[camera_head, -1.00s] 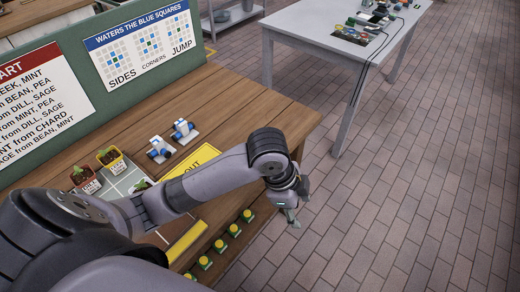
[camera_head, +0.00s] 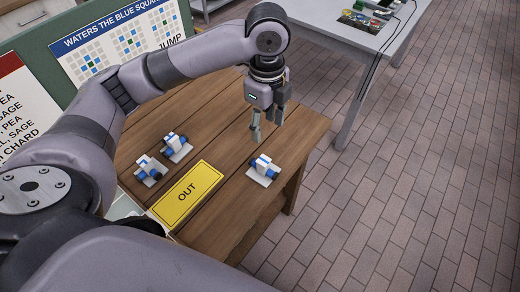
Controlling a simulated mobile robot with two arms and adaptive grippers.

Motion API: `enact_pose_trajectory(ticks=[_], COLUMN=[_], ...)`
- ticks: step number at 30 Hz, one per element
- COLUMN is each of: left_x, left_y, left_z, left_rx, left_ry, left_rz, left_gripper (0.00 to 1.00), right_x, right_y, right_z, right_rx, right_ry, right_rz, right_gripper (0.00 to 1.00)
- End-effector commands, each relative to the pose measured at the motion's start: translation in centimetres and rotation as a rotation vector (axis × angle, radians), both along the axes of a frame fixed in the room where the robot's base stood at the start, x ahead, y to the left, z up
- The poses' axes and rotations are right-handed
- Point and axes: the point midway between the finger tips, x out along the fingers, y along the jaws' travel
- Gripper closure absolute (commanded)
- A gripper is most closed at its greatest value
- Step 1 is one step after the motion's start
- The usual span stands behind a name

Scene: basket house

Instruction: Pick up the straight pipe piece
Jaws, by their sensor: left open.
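Three small blue-and-white pieces sit on the wooden table (camera_head: 228,125). One blue-and-white piece (camera_head: 263,169) stands alone near the table's right edge. Another blue-and-white piece (camera_head: 177,146) and a third blue-and-white piece (camera_head: 149,170) stand close together to the left. They look like pipe pieces on pale bases; I cannot tell which one is straight. My left gripper (camera_head: 268,127) is open and empty, pointing down, above and beyond the lone piece and apart from it. My right gripper is not in view.
A yellow OUT plate (camera_head: 187,194) lies between the pair and the lone piece. A green board with posters (camera_head: 120,45) stands behind the table at the left. A grey table (camera_head: 335,40) with items stands at the back right, with open brick floor before it.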

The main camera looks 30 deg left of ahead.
Motion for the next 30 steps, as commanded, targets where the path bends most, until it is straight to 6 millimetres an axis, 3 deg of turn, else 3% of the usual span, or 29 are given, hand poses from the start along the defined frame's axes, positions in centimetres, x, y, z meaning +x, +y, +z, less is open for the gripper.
enact_pose_trajectory(ticks=[4,10,14,18,24,30], left_x=[-0.2,-0.2,-0.2,-0.2,-0.2,-0.3], left_y=[0.1,0.0,0.0,0.0,0.1,0.5], left_z=[-2.1,-6.6,-9.2,-11.2,-12.4,-15.3], left_rx=[0.002,0.002,0.002,0.001,0.001,0.002], left_ry=[0.007,0.008,0.005,0.004,0.002,0.005], left_rz=[0.0,0.001,0.001,0.001,0.0,0.001], left_gripper=[0.52,0.52,0.52,0.52,0.52,0.52], right_x=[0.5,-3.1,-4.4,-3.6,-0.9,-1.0], right_y=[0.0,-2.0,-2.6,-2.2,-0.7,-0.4], right_z=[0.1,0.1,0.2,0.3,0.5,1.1], right_rx=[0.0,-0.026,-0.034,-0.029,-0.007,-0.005], right_ry=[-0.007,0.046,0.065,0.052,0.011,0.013], right_rz=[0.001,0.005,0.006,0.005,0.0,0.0], right_gripper=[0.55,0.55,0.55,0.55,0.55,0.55])
